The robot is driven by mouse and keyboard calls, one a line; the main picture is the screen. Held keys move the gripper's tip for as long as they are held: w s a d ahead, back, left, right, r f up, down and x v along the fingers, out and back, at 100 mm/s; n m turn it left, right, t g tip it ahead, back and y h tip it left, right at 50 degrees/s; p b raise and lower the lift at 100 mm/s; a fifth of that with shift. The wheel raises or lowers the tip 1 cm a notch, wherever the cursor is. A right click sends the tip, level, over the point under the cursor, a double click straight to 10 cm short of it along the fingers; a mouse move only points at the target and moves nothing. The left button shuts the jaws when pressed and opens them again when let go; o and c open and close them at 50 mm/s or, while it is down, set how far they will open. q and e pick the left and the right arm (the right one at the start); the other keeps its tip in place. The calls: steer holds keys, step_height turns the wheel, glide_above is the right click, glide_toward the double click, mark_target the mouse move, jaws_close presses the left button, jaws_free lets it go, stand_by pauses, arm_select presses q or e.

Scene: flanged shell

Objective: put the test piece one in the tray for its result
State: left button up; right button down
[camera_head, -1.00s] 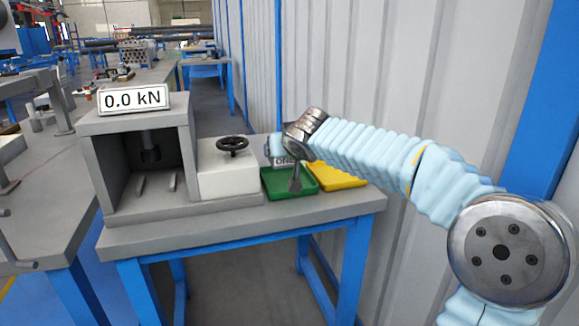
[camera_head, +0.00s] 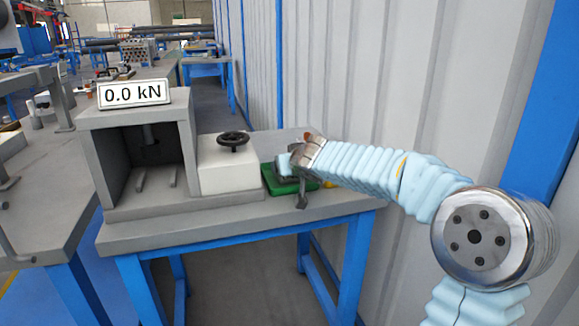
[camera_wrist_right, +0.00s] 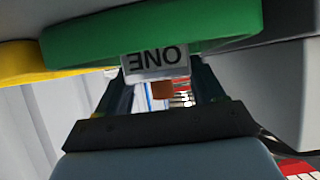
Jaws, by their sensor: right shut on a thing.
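Test piece one shows in the right wrist view by its white label reading ONE (camera_wrist_right: 155,62), upside down in that picture. My right gripper (camera_wrist_right: 160,95) is shut on it. In the head view my right gripper (camera_head: 287,174) is low over the green tray (camera_head: 269,182), and the hand hides the piece there. The green tray also fills the top of the right wrist view (camera_wrist_right: 150,32), close by the label; I cannot tell whether the piece touches it. The yellow tray (camera_head: 331,184) is mostly hidden behind my wrist. My left gripper is not in view.
The grey test press (camera_head: 140,150) stands left of the trays, its display (camera_head: 134,93) reading 0.0 kN. A white box with a black handwheel (camera_head: 233,140) stands between press and green tray. A corrugated wall (camera_head: 400,80) rises behind on the right.

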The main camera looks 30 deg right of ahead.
steer(key=shift+c, duration=0.6)
jaws_free()
steer(key=shift+s+r, duration=0.25)
steer(key=v, duration=1.1)
steer(key=shift+s, duration=0.25)
steer(key=shift+a, duration=0.1)
